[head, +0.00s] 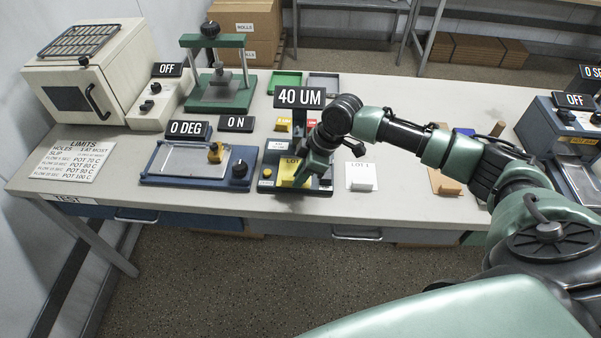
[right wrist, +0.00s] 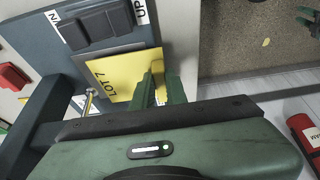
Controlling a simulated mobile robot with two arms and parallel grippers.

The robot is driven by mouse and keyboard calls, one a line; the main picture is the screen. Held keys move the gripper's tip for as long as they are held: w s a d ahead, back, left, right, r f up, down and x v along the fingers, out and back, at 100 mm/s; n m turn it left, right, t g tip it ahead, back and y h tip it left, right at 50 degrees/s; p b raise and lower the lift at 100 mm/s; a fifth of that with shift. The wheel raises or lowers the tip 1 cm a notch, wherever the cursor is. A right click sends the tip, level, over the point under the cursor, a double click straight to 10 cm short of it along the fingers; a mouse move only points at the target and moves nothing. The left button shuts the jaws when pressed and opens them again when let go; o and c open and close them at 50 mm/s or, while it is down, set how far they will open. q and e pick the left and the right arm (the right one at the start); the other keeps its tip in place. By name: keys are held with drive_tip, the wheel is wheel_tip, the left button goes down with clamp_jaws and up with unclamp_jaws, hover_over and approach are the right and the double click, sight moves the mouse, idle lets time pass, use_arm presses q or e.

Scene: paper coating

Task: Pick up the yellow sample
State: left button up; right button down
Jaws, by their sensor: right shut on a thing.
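The yellow sample (head: 287,167), marked LOT 7 in the right wrist view (right wrist: 118,77), lies flat in the dark device under the 40 UM sign. My right gripper (head: 305,175) reaches down over its right side. In the right wrist view my green fingers (right wrist: 158,88) are shut on the sample's edge. The sample's far end is at the device's slot, beside a dark block. The gripper and wrist hide part of the sample in the head view.
A blue plate device (head: 240,169) marked 0 DEG stands to the left. A green press (head: 220,92), small trays (head: 287,80) and an oven (head: 90,75) stand behind. The table's front edge is close.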

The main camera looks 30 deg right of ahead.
drive_tip(key=s+a+b, duration=0.3)
drive_tip(key=s+a, duration=0.5)
drive_tip(key=s, duration=0.5)
drive_tip(key=w+d+p, duration=0.1)
drive_tip(key=w+d, duration=0.2)
drive_tip(key=w, duration=0.3)
drive_tip(key=shift+d+f, duration=0.35)
drive_tip(key=shift+r+p, duration=0.1)
drive_tip(key=shift+p, duration=0.2)
wheel_tip(320, 180, up, 6)
drive_tip(key=p, duration=0.7)
